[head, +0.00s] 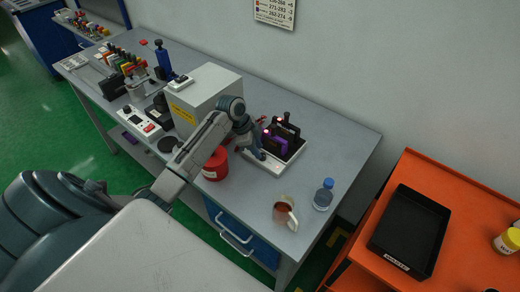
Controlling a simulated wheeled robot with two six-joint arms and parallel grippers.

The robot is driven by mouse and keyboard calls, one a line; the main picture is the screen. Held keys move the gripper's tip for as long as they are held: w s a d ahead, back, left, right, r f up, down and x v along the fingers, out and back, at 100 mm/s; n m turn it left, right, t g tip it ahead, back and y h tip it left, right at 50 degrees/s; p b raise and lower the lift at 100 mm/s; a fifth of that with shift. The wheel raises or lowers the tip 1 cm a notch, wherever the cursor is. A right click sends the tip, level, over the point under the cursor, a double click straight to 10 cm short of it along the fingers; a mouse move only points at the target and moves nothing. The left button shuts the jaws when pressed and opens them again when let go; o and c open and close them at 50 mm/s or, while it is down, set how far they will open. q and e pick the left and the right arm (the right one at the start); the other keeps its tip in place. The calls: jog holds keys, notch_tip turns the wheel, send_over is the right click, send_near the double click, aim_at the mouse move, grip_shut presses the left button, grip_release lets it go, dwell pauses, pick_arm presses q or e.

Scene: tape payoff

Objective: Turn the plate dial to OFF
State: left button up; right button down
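My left gripper (257,153) hangs fingers-down over the workbench, at the left edge of a pale, low plate-like base (266,166). The fingers are small and dark here, so I cannot tell whether they are open or shut, or whether they touch anything. Black and purple blocks (279,139) with red lights stand on the base. No dial or OFF mark can be made out on it; my gripper covers part of its left side. A white control box (141,123) with a dark knob and red parts lies farther left. My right gripper is not in view.
A grey cabinet with a yellow label (205,95) stands behind my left arm. A red container (215,166) is close to the arm. An orange cart holds a black tray (409,232).

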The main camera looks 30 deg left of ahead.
pick_arm(q)
jog(key=shift+x, duration=1.5)
jog(key=shift+a, duration=0.1)
grip_shut()
jog(key=shift+p, duration=0.3)
jog(key=shift+s, duration=0.1)
